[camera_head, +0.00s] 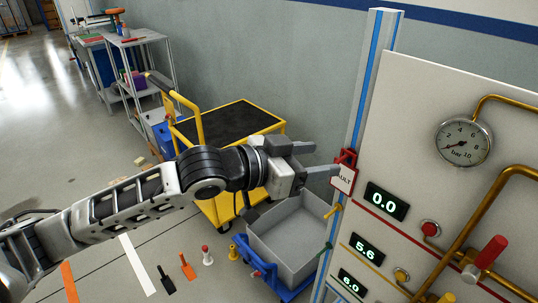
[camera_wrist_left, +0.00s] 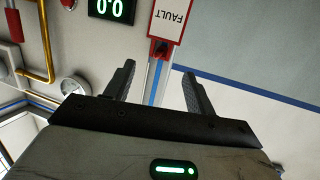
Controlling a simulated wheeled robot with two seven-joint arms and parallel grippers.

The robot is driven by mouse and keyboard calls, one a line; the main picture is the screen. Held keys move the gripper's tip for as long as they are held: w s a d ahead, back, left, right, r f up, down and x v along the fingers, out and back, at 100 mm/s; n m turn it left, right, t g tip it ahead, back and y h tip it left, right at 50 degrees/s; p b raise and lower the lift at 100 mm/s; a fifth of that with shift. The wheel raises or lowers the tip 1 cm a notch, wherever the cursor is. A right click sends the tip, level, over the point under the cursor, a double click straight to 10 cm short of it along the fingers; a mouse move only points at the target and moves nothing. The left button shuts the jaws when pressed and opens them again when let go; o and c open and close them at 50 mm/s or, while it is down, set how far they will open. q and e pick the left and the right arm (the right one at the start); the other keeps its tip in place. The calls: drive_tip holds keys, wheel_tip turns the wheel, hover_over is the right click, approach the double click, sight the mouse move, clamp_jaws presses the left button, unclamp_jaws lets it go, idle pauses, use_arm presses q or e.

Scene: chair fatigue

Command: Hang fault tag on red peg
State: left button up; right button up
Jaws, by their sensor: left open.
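The fault tag (camera_head: 343,180) is a white plate with a red border and FAULT lettering, hanging at the panel's left edge just below the red peg (camera_head: 347,157). In the left wrist view the tag (camera_wrist_left: 172,20) appears upside down, with the red peg (camera_wrist_left: 158,48) at its end. The tag appears to be on the peg, but the exact contact is hard to see. My left gripper (camera_head: 322,160) is open and empty, its fingertips just left of the peg and tag. In the wrist view the open fingers (camera_wrist_left: 159,72) are apart, with the peg beyond the gap.
The panel carries a gauge (camera_head: 464,142), brass pipes and digital displays (camera_head: 386,203). Yellow (camera_head: 334,209) and green (camera_head: 326,247) pegs stick out below the red one. A grey bin (camera_head: 290,240) stands under the gripper. A yellow cart (camera_head: 230,125) stands behind.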

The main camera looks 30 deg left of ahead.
use_arm(q)
drive_tip(key=shift+p+v, duration=0.7)
drive_tip(key=shift+v, duration=4.6)
drive_tip(key=s+a+f+n+y, duration=0.1)
drive_tip(key=a+f+n+y, duration=0.15)
drive_tip(key=f, duration=0.75)
drive_tip(key=s+a+f+n+y, duration=0.1)
drive_tip(key=a+f+n+y, duration=0.15)
drive_tip(key=f, duration=0.65)
drive_tip(key=s+d+f+g+y, duration=0.1)
drive_tip(key=s+d+f, duration=0.2)
drive_tip(key=f, duration=0.3)
drive_tip(key=s+d+f+g, duration=0.1)
drive_tip(key=s+d+f, duration=0.3)
drive_tip(key=d+f, duration=0.2)
drive_tip(key=shift+s+f+y, duration=0.2)
drive_tip(key=shift+f+y, duration=0.2)
drive_tip(key=shift+f, duration=0.25)
drive_tip(key=shift+d, duration=0.15)
